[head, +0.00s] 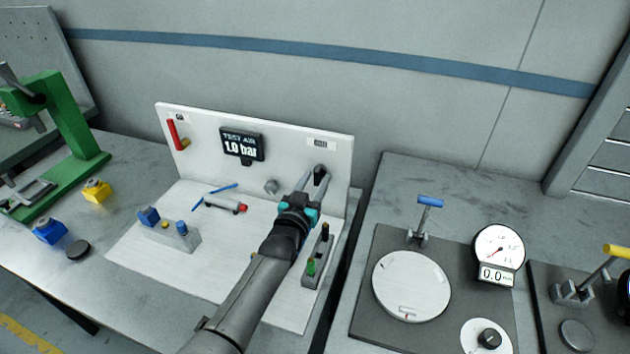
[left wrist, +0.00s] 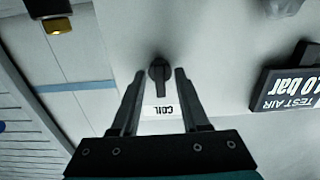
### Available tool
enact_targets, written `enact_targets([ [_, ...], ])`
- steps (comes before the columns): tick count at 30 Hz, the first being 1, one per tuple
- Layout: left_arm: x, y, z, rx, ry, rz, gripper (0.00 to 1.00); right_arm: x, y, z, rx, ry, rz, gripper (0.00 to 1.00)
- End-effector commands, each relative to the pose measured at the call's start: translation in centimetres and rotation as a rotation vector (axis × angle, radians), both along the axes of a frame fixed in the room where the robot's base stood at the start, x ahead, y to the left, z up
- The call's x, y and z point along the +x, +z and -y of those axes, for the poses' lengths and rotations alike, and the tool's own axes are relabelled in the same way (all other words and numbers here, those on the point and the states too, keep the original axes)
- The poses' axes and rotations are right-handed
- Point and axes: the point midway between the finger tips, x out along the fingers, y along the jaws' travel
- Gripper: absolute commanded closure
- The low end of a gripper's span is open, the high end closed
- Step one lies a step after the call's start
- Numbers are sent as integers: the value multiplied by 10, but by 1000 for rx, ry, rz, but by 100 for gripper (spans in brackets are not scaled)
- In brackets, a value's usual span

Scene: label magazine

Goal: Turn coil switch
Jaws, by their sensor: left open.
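The coil switch (left wrist: 159,75) is a black rotary knob with a narrow bar handle on the white upright panel, beside a white label reading COIL (left wrist: 161,112). In the left wrist view the picture is upside down. The switch also shows in the head view (head: 321,173), at the panel's right side. My left gripper (head: 312,180) is open at the switch. In the left wrist view its two fingers stand on either side of the handle, with a visible gap on each side. Whether the fingertips reach past the handle in depth is unclear. My right gripper is not in view.
A display (head: 242,146) reading TEST AIR 1.0 bar is left of the switch, with a red lever (head: 172,134) farther left. A small block with a green part (head: 311,267) stands below my left gripper. A gauge fixture (head: 499,252) is on the right table.

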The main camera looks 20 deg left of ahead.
Motion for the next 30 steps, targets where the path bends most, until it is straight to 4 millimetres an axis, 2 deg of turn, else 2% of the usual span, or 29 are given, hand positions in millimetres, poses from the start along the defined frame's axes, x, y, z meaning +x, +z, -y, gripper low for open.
enact_targets([
  [8,-12,0,0,1,0,-1,55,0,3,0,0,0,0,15],
  [30,-128,0,-4,1,0,-1,55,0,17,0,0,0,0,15],
])
